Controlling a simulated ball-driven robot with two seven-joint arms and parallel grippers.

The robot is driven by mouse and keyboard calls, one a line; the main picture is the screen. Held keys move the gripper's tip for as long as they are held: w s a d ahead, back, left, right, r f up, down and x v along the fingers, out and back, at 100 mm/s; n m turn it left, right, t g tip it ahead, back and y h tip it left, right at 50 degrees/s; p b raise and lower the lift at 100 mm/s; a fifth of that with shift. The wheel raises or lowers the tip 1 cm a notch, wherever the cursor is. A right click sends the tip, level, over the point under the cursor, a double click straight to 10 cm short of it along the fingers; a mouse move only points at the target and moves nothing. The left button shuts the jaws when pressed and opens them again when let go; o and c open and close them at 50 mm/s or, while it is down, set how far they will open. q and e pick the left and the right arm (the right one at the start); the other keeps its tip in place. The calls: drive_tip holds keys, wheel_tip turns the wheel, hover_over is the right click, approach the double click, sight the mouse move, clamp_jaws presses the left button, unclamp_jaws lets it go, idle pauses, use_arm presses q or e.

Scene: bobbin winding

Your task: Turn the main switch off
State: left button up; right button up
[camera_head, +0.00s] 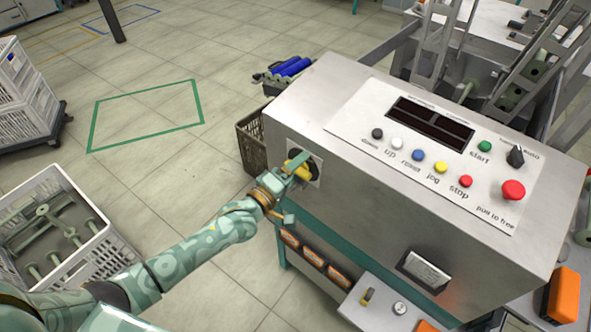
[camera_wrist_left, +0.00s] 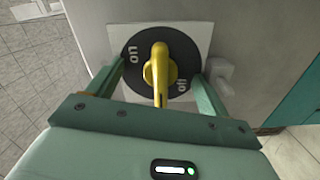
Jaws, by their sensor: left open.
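The main switch is a yellow rotary handle (camera_head: 298,160) on a black round dial, set on the side of the grey machine cabinet (camera_head: 380,185). In the left wrist view the yellow handle (camera_wrist_left: 158,72) points up and down in the picture, on the black dial (camera_wrist_left: 182,82) with white lettering on both sides that I cannot read surely. My left gripper (camera_head: 291,194) is at the switch, open, its two fingers (camera_wrist_left: 158,88) on either side of the handle with gaps between. It partly covers the dial in the head view. My right gripper is not in view.
The cabinet's top panel (camera_head: 345,120) carries coloured buttons, a black knob (camera_head: 515,157) and a red stop button (camera_head: 513,190). A brown crate (camera_head: 250,140) stands behind my gripper. A white crate (camera_head: 110,255) with green bobbins stands on the floor at left. Open floor lies between.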

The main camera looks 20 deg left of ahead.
use_arm(q)
drive_tip(key=shift+s+f, duration=0.1)
drive_tip(key=shift+f, duration=0.05)
drive_tip(key=p+v, duration=0.4)
drive_tip(key=v, duration=0.5)
idle(0.4)
